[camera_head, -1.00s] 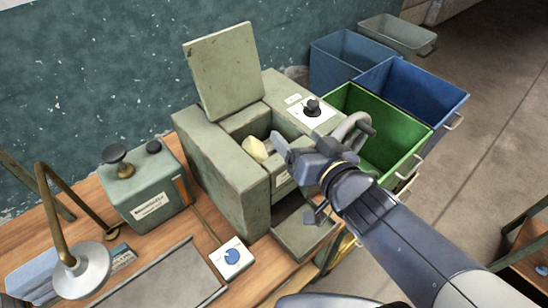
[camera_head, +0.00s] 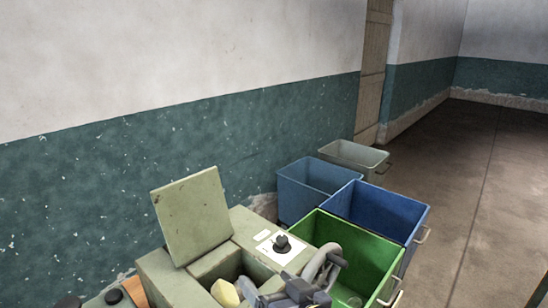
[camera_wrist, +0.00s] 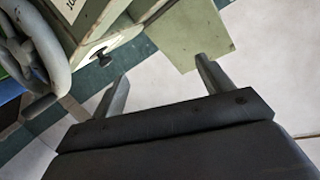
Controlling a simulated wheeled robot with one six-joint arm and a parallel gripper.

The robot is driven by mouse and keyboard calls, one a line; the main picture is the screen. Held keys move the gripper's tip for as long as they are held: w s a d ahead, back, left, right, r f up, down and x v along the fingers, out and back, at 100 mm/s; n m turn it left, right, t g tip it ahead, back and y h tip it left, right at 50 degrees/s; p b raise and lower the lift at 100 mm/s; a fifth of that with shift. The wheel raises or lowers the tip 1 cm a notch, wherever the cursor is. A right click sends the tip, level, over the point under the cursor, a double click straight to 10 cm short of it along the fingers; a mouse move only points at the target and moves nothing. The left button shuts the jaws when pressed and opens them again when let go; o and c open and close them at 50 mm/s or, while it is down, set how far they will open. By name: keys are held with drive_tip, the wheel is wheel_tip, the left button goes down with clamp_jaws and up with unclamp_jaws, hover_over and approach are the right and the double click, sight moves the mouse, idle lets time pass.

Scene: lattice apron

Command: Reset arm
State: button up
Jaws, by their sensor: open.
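My gripper (camera_head: 287,299) shows at the bottom edge of the head view, in front of the green machine (camera_head: 165,281) and close to its opening. In the wrist view my gripper (camera_wrist: 162,82) has its two fingers spread wide apart with nothing between them. A pale yellow block (camera_head: 224,293) sits in the machine's open compartment, left of my gripper and apart from it as far as I can see. Most of my arm is below the head view.
The machine's square lid (camera_head: 191,216) stands raised. A black knob (camera_head: 282,243) and a grey handwheel (camera_head: 322,265) are close to my gripper. A green bin (camera_head: 352,245), blue bins (camera_head: 380,212) and a grey bin (camera_head: 353,155) stand right and behind. The floor at right is clear.

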drive_tip(key=r+x, duration=0.2)
drive_tip(key=x, duration=0.6)
drive_tip(key=shift+w+a+f+p, duration=0.3)
drive_tip(key=shift+w+a+f, duration=0.05)
drive_tip(key=shift+f, duration=0.05)
